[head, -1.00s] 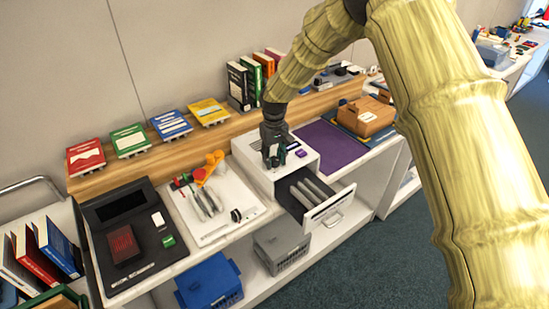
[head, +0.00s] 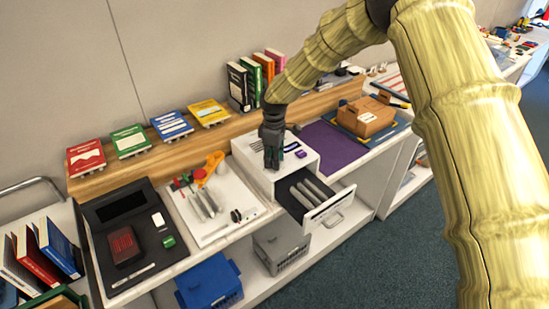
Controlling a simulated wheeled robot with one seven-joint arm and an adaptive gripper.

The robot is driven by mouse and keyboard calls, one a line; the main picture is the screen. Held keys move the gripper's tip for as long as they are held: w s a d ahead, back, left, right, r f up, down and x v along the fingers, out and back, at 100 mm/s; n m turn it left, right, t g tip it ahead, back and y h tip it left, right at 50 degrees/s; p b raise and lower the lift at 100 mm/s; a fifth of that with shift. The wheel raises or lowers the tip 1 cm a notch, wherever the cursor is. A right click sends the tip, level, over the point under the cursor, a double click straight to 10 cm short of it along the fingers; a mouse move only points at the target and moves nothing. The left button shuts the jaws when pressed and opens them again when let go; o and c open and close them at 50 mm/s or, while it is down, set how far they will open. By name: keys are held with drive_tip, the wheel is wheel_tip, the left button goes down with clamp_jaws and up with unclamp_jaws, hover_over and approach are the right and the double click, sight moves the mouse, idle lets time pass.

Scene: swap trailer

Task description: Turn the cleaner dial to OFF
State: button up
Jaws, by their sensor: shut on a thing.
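The cleaner looks to be the white box (head: 251,174) on the counter, with a purple patch on its top right and an open front drawer (head: 311,204) holding several grey rolls. My gripper (head: 272,165) points down onto the top of this box, its fingers closed together. The dial is hidden under or behind the fingers, and its setting cannot be read. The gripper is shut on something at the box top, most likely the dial.
A white tray (head: 188,222) with tools and a black device (head: 101,266) lie to the left. A purple mat (head: 334,143) and a cardboard box (head: 366,122) lie to the right. Books stand on the wooden ledge (head: 222,127) behind. The open drawer juts out over the counter's front.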

drive_tip(key=shift+n, duration=0.7)
drive_tip(key=shift+w, duration=0.1)
drive_tip(key=o, duration=1)
drive_tip(key=shift+o, duration=0.2)
wheel_tip(320, 180, up, 12)
